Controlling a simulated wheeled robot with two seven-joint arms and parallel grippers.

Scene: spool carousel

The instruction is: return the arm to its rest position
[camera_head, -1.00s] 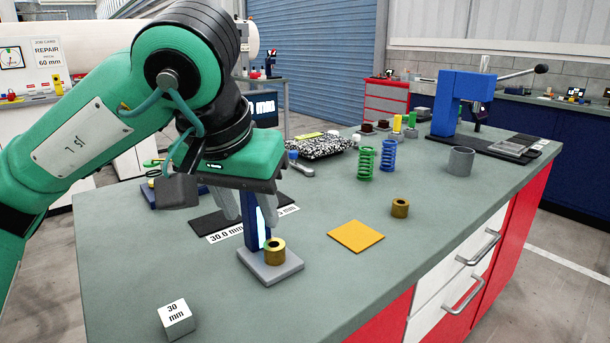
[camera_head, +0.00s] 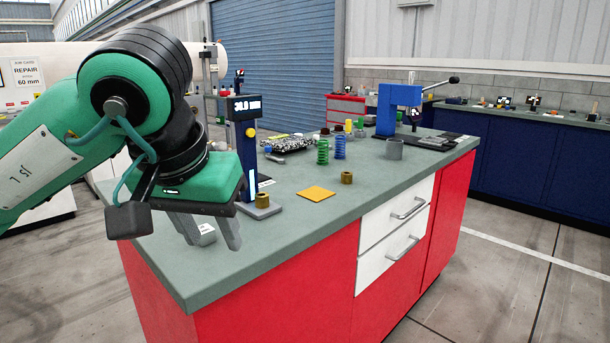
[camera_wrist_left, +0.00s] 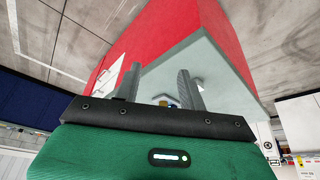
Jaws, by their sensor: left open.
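My left arm comes in from the left in the head view, green with black joints. Its gripper (camera_head: 207,232) points down at the near left corner of the workbench (camera_head: 235,262). The two grey fingers are apart with nothing between them; they also show spread in the left wrist view (camera_wrist_left: 158,88). A small white block, partly hidden, shows behind the fingers. To the right of the gripper, a brass bushing (camera_head: 262,200) stands on the grey base of a blue gauge (camera_head: 246,150) with a lit display. My right gripper is not in view.
An orange square pad (camera_head: 316,193) and another brass bushing (camera_head: 346,178) lie on the bench. A green spring (camera_head: 322,151), a blue spring (camera_head: 340,147), a grey cup (camera_head: 394,149) and a blue press (camera_head: 392,110) stand farther back. Floor is open at the right.

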